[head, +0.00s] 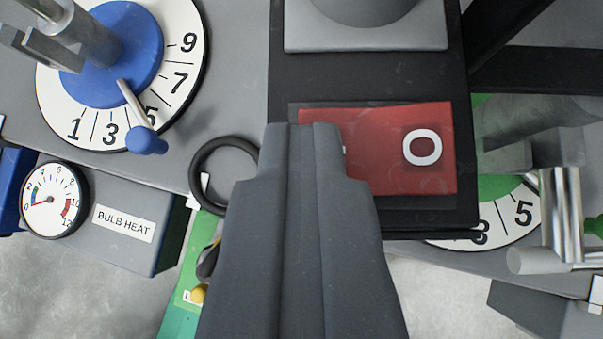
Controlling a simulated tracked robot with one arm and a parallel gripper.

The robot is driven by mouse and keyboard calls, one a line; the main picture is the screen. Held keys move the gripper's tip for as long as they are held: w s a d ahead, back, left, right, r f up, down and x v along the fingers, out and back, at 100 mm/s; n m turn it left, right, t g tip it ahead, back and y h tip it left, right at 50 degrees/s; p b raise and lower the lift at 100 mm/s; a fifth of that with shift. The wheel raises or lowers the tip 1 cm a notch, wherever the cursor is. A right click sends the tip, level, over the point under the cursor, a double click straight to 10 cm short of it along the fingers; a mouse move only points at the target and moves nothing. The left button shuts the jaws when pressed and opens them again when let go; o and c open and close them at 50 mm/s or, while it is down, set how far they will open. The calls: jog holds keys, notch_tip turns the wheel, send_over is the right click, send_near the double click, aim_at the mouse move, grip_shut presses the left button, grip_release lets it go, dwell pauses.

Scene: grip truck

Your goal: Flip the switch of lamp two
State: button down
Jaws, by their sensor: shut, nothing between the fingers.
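A red rocker switch (380,150) marked with a white O at its right end sits in a black panel (375,80) in the head view. I cannot see any label that tells which lamp it belongs to. My gripper (303,127) is shut and empty, reaching up from the bottom middle. Its tips overlap the left end of the switch and hide most of that end's mark. I cannot tell whether the tips touch the switch or hover over it.
A blue dial (120,45) with a pointer stands upper left, with a gauge (54,200) and a BULB HEAT box (135,230) below it. A black ring (222,170) lies left of my gripper. A green dial (500,188) and metal parts are at right.

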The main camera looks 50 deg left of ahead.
jog(key=shift+w+d, duration=0.1)
jog(key=shift+w, duration=0.05)
jog(key=shift+w+d+r+b, duration=0.2)
jog(key=shift+d+r+b, duration=0.05)
jog(key=shift+d+b, duration=0.25)
jog(key=shift+r, duration=0.1)
jog(key=shift+r, duration=0.5)
notch_tip(320, 180, up, 3)
jog(key=shift+a+r, duration=0.1)
jog(key=shift+a, duration=0.05)
jog(key=s+a+v, duration=0.1)
jog(key=v, duration=0.8)
jog(key=shift+s+r, duration=0.1)
jog(key=shift+s, duration=0.05)
